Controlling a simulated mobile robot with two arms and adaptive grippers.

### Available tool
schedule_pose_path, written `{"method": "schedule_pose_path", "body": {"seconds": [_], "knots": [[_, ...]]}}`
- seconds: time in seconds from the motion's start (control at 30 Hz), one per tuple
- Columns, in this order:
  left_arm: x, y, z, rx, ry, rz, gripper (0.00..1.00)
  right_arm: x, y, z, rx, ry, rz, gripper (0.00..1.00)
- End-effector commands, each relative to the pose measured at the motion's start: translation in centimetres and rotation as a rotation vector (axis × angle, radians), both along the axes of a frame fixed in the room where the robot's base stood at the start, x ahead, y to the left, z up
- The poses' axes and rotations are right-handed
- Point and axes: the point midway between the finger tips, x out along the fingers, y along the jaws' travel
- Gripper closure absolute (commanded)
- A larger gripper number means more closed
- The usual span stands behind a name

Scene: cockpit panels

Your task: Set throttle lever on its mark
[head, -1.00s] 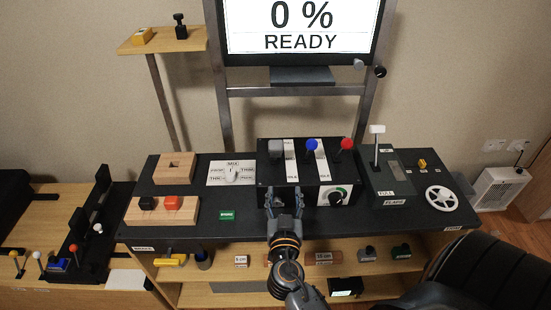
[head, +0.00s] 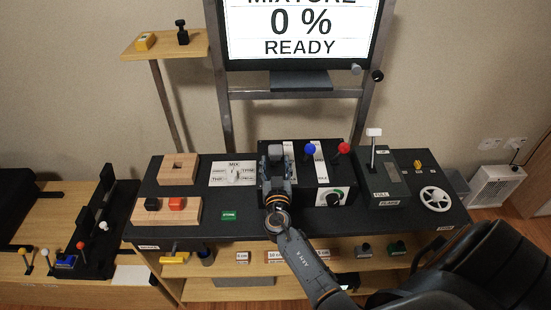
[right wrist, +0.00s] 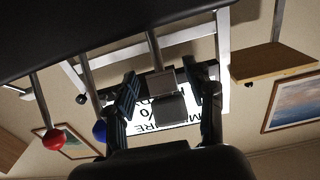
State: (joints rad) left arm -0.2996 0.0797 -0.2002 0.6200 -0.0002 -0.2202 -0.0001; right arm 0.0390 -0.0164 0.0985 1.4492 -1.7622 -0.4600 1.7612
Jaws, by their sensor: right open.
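The throttle lever's grey block-shaped knob (head: 276,151) stands at the left of the black lever box (head: 268,188). It also shows in the right wrist view (right wrist: 168,106). My right gripper (head: 278,165) is at this knob, and its two fingers are open on either side of it. In the right wrist view the fingers (right wrist: 166,94) have gaps beside the knob, so they seem apart from it. The gripper and arm hide the lever's lower part and its scale. My left gripper is out of view.
A blue knob (head: 310,149) and a red knob (head: 344,148) stand to the right on the same box. A round dial (head: 335,196) is on its front. The screen (head: 290,35) reads "0 % READY" under a cut-off "MIXTURE". A white-topped flap lever (head: 374,133) stands further right.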

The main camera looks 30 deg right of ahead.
Motion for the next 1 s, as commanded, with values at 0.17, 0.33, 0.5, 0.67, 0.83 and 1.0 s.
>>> {"method": "schedule_pose_path", "body": {"seconds": [0.17, 0.33, 0.5, 0.67, 0.83, 1.0], "knots": [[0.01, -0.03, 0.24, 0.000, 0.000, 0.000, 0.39, 0.70, -0.49, 0.01, 0.000, 0.000, -0.001, 0.46], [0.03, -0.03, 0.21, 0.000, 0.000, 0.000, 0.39, 0.74, -0.52, -0.01, 0.000, 0.000, -0.001, 0.46], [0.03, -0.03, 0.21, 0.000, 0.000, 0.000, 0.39, 0.71, -0.51, -0.01, 0.000, 0.000, -0.001, 0.65], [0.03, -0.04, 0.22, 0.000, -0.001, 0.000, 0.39, 0.70, -0.49, -0.01, 0.000, 0.000, -0.001, 0.97], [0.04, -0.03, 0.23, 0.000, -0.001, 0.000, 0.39, 0.70, -0.49, -0.02, 0.000, 0.000, -0.001, 1.00], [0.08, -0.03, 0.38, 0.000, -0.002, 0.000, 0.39, 1.04, -0.49, 0.12, 0.004, 0.005, -0.001, 1.00]]}}
